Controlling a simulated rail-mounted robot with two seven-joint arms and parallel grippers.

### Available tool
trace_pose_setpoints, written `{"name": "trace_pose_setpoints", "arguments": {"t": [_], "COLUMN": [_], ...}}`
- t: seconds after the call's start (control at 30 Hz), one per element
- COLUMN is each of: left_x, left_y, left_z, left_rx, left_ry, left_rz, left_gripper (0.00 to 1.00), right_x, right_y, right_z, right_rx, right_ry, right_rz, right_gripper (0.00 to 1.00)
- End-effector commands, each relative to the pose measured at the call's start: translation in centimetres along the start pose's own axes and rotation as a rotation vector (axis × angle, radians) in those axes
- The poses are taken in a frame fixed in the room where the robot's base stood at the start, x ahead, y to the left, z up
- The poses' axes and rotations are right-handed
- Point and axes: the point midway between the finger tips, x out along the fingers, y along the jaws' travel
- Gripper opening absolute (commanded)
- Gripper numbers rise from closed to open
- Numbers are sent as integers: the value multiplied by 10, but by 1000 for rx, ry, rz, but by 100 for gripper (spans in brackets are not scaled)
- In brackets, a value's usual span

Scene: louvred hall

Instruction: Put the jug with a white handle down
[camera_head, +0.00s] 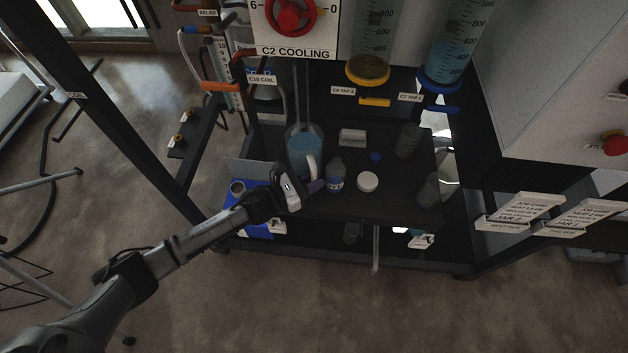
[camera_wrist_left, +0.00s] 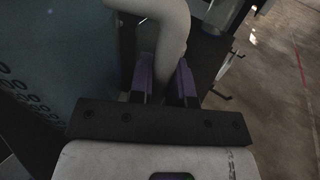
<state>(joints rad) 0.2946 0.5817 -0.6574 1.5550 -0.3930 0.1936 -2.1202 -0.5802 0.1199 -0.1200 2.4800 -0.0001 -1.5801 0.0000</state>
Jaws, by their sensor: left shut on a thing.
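The jug (camera_head: 301,143) holds blue liquid and looks upright at the left part of a dark table (camera_head: 390,205). Its white handle (camera_head: 312,166) faces the front right. My left gripper (camera_head: 314,186) reaches in from the left, with its fingers at the handle. In the left wrist view the two purple fingers (camera_wrist_left: 163,82) are shut around the white handle (camera_wrist_left: 172,40), and the jug's body (camera_wrist_left: 60,60) fills the left side. Whether the jug's base touches the table I cannot tell. My right gripper is not in view.
Close to the jug's right stand a small bottle (camera_head: 335,176), a round white lid or dish (camera_head: 367,182) and a pale block (camera_head: 352,137). Dark glass vessels (camera_head: 408,140) stand farther right. A blue box (camera_head: 250,205) is at the left. The table's front middle is clear.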

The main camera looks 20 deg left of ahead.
Motion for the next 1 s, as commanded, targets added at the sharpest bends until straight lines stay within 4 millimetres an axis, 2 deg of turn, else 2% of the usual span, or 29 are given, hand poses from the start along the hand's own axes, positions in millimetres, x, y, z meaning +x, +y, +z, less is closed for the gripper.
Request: {"name": "trace_pose_setpoints", "arguments": {"t": [0.03,0.3,0.33,0.6,0.93,1.0], "left_x": [1,1,0,0,-1,-10], "left_y": [1,0,0,0,0,0], "left_z": [5,0,-3,-2,4,1], "left_rx": [5,6,2,1,0,-1], "left_ry": [-7,-6,0,0,0,2], "left_rz": [-1,-1,0,0,0,0], "left_gripper": [0,0,19,43,43,43], "right_x": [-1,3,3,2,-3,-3], "right_y": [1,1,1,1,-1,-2], "right_z": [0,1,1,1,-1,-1], "right_rx": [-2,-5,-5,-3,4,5], "right_ry": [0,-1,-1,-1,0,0], "right_rz": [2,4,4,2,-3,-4], "right_gripper": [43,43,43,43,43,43]}}
